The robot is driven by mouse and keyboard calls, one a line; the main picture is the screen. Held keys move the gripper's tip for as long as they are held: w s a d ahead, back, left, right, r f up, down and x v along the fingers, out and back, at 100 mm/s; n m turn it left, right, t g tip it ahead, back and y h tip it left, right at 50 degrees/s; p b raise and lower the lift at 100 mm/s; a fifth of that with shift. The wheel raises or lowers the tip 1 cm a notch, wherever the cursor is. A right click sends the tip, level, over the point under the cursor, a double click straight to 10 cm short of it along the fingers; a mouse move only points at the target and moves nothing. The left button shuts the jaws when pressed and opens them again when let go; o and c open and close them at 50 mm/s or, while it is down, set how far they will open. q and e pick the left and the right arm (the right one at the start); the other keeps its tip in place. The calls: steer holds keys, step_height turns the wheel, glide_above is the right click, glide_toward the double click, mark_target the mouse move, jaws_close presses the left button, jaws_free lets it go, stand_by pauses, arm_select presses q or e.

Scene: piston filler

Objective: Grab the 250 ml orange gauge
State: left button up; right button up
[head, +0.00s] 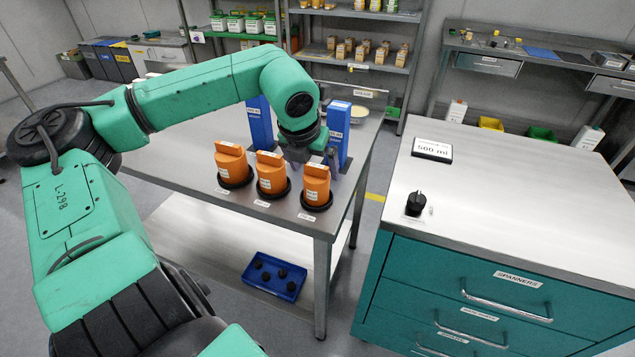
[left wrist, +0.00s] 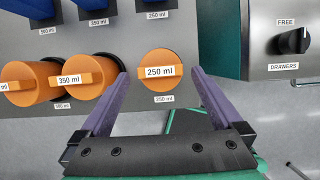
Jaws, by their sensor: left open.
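The 250 ml orange gauge (head: 316,189) is the rightmost of three orange gauges at the table's front edge, standing on a dark round base. In the left wrist view its labelled top (left wrist: 160,83) faces the camera, with a 250 ml tag on the table below it. My left gripper (head: 309,157) is open and points down just above and behind this gauge. In the left wrist view its two purple fingers (left wrist: 158,72) lie on either side of the gauge, with a gap on each side. Contact cannot be made out. My right gripper is not in view.
The 350 ml gauge (left wrist: 86,80) stands close left of the left finger, and another orange gauge (head: 233,167) is further left. Tall blue blocks (head: 259,122) stand behind. A teal drawer cabinet (head: 470,275) is to the right. A blue tray (head: 274,277) lies below.

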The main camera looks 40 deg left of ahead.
mark_target(315, 171)
arm_select(q)
steer(key=x, duration=0.4)
steer(key=shift+r, duration=0.1)
steer(key=c, duration=1.4)
